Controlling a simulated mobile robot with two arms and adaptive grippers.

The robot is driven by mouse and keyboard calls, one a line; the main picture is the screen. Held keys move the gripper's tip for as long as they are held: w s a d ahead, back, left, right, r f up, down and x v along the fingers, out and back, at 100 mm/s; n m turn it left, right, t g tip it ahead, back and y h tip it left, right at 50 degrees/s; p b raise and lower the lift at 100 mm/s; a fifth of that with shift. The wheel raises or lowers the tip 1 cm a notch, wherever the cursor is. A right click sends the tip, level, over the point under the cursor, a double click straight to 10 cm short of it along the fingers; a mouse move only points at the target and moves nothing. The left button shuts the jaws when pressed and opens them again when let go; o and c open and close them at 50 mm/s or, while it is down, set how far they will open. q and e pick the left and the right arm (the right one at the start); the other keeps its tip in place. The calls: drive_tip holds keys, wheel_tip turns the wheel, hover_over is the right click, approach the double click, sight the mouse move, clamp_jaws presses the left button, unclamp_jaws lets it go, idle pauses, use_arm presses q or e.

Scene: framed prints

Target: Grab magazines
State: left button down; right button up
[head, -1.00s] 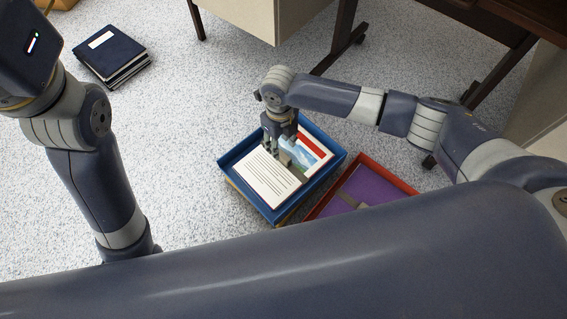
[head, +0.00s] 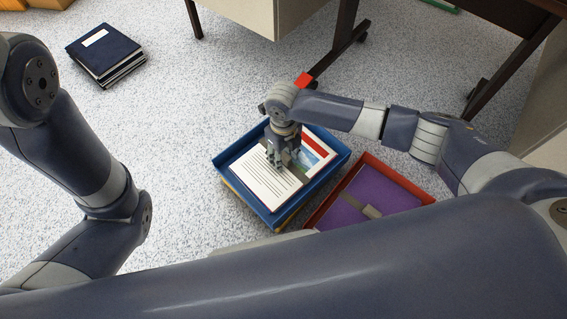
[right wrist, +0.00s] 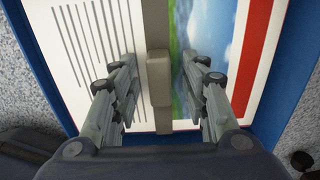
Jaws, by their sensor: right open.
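A bundle of magazines (head: 264,186) lies in the blue tray (head: 222,167) on the floor. Its top shows a white page with text lines and a landscape picture with a red border. A grey strap (right wrist: 158,35) with a raised grey tab (right wrist: 158,80) runs across it in the right wrist view. My right gripper (head: 284,163) points down over the bundle. In the right wrist view its open fingers (right wrist: 160,68) lie on either side of the tab; I cannot tell whether they touch it. My left arm shows at left, but its gripper is out of view.
A red tray (head: 407,184) beside the blue one holds a purple item (head: 382,195) with a grey strap. A stack of dark binders (head: 106,54) lies at the upper left. Desk legs (head: 338,45) stand behind. The floor at left centre is clear.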

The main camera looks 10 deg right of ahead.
clamp_jaws()
drive_tip(key=shift+r, duration=0.1)
idle(0.3)
